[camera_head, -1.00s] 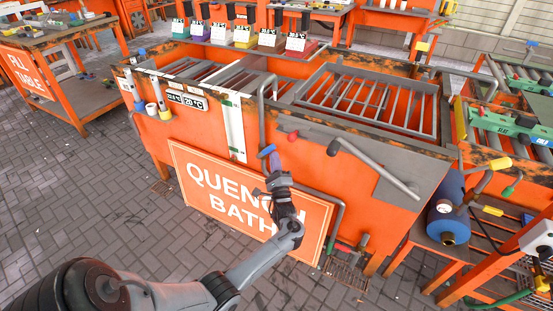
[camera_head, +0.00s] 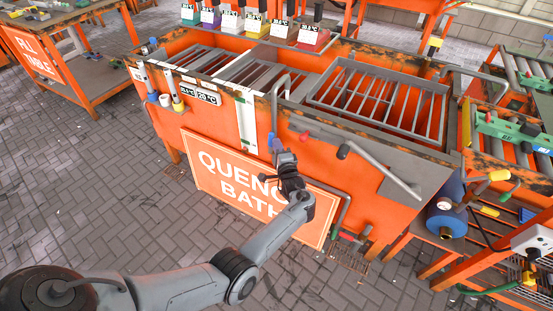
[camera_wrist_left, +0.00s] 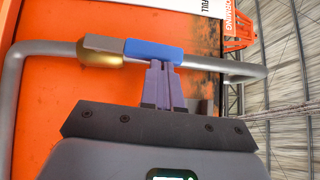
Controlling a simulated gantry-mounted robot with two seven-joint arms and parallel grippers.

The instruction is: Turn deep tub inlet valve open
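The inlet valve sits on a bent grey pipe (camera_head: 274,105) on the orange front of the quench bath (camera_head: 390,222). In the left wrist view, its brass body (camera_wrist_left: 100,55) and blue lever handle (camera_wrist_left: 153,50) lie roughly along the pipe. My left gripper (camera_head: 276,158) is at the handle in the head view. In the wrist view its two narrow fingers (camera_wrist_left: 163,68) are close together, with their tips at the handle's lower edge. I cannot tell whether they clasp the handle or only touch it. My right gripper is out of view.
A bent pipe with a dark end (camera_head: 375,165) and a small red handle (camera_head: 305,137) are right of the pipe. The white-lettered sign (camera_head: 225,170) hangs below on the bath's front. A blue cylinder (camera_head: 445,218) stands at the right. The paved floor at left is open.

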